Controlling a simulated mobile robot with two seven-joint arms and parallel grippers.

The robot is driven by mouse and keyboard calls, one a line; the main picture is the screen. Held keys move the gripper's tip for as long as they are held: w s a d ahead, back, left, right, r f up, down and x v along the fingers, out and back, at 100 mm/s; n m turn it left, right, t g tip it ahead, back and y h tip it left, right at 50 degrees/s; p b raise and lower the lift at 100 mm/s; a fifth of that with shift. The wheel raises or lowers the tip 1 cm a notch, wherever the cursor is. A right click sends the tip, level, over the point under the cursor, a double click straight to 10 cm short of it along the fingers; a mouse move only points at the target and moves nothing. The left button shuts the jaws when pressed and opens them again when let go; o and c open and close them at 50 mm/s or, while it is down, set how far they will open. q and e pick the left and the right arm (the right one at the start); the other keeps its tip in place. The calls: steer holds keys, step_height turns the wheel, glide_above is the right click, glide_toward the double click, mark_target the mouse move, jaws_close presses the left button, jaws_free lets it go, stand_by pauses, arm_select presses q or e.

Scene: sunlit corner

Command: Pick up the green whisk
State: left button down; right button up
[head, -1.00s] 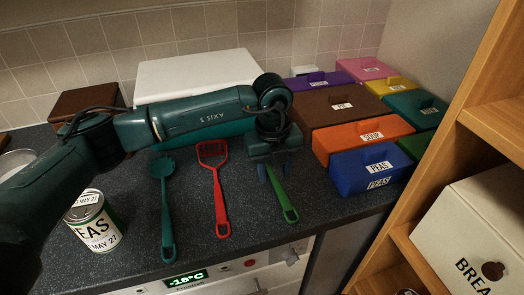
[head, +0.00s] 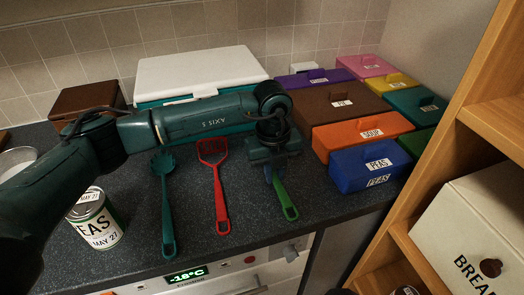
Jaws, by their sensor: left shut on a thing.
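A green utensil, which I take for the green whisk (head: 286,201), lies on the dark speckled counter. Only its handle shows; its head is hidden under my left gripper. My left gripper (head: 273,178) points down over it and is shut on it, near the upper part of the handle. The handle's lower end points toward the counter's front edge. My right gripper is not in view.
A red slotted turner (head: 218,190) and a teal spoon-like utensil (head: 166,200) lie to the left. A tin can (head: 97,220) stands further left. Colored boxes, including a blue one (head: 366,170), stand to the right. A white-lidded box (head: 200,70) is behind my arm.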

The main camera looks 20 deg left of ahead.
mark_target(275, 176)
arm_select(q)
steer(key=shift+r, duration=0.15)
step_height(275, 176, up, 10)
steer(key=b, duration=0.1)
stand_by(0.4)
stand_by(1.1)
